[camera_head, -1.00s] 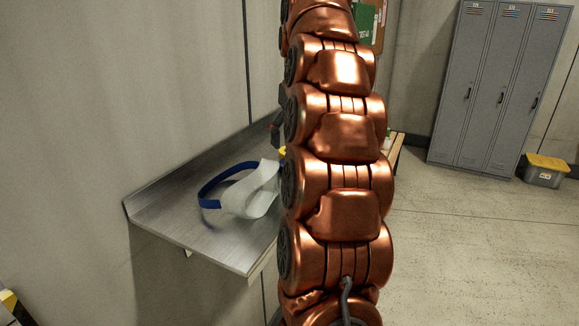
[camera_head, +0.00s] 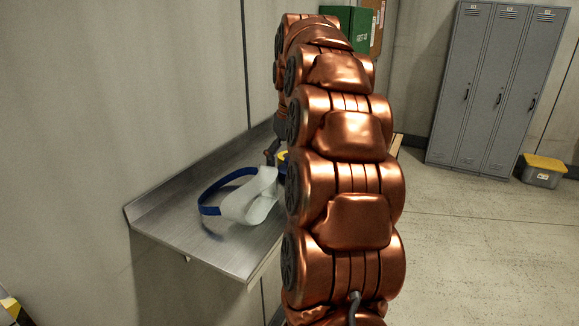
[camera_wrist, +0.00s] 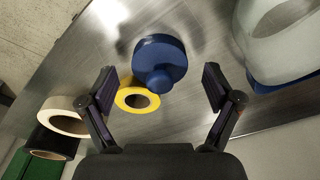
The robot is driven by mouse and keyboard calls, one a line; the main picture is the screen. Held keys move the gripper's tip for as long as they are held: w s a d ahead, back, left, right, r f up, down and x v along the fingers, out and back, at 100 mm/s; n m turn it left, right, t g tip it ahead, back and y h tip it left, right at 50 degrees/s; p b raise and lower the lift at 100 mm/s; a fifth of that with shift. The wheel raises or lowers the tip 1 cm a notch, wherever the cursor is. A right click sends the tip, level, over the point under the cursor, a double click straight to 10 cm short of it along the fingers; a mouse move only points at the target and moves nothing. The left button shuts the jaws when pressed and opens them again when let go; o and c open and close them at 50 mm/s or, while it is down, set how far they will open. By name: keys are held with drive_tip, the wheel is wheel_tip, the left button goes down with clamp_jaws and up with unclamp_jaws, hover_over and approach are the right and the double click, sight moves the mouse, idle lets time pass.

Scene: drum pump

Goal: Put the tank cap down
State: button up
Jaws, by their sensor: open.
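The blue tank cap (camera_wrist: 158,58) shows in the wrist view over the metal shelf, beside a yellow tape roll (camera_wrist: 127,99) and overlapping its edge in the picture. My gripper (camera_wrist: 160,80) is open, with one finger on each side of the cap and a gap to both. I cannot tell whether the cap rests flat on the metal. In the head view my arm hides most of this area. A bit of blue, probably the cap, shows beside the arm (camera_head: 281,169).
A face shield with a blue band (camera_head: 250,199) lies on the steel shelf (camera_head: 215,250), also at the right of the wrist view (camera_wrist: 285,40). White (camera_wrist: 62,112) and black (camera_wrist: 52,142) rolls and a green box (camera_wrist: 35,168) are lower left. Grey lockers (camera_head: 495,90) stand at the back right.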

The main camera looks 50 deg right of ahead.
drive_tip(key=c, duration=1.1)
drive_tip(key=shift+r, duration=0.1)
drive_tip(key=shift+r+b, duration=0.75)
drive_tip(key=shift+r, duration=1.75)
wheel_tip(320, 180, up, 5)
drive_tip(key=p, duration=0.5)
